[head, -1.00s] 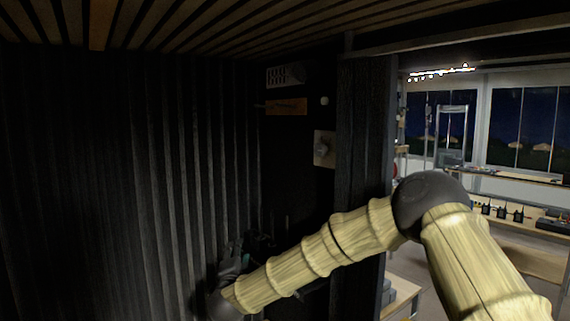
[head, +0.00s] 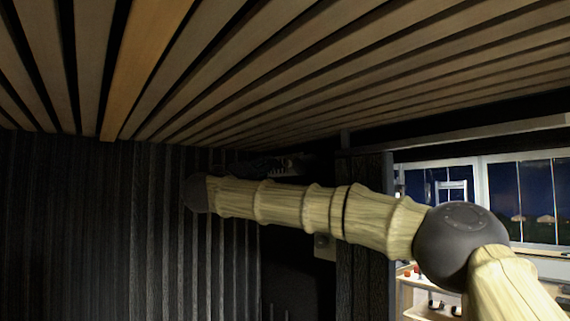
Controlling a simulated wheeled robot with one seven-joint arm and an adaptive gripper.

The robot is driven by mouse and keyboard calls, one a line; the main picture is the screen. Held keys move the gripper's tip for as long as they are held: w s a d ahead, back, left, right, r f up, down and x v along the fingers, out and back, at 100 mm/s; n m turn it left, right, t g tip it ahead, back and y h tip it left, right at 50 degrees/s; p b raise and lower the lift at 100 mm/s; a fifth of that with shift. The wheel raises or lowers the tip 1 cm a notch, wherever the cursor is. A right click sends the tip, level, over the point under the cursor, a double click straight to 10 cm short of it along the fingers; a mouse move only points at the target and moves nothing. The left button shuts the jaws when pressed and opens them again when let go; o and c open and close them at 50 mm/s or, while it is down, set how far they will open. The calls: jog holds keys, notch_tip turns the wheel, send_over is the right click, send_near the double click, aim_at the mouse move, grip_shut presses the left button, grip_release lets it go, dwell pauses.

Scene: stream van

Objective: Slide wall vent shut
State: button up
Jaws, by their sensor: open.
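My gripper (head: 264,167) is a dark shape just above the forearm, in front of the vent's left side. It is dim and partly hidden behind my arm, and nothing is seen held in it. I cannot tell whether it touches the vent.
A slatted wooden ceiling (head: 250,80) runs close above my arm. A dark ribbed wall (head: 110,230) stands at the left. A pale plate with a knob (head: 322,246) sits below the vent. A dark post (head: 362,260) borders the bright room at right.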

aim_at(287, 164)
jog(key=p+x, duration=0.4)
jog(key=x, duration=0.3)
jog(key=shift+d+r, duration=0.1)
jog(key=shift+w+d+p, duration=0.4)
jog(key=shift+w+d, duration=0.15)
jog(key=shift+w, duration=0.1)
grip_shut()
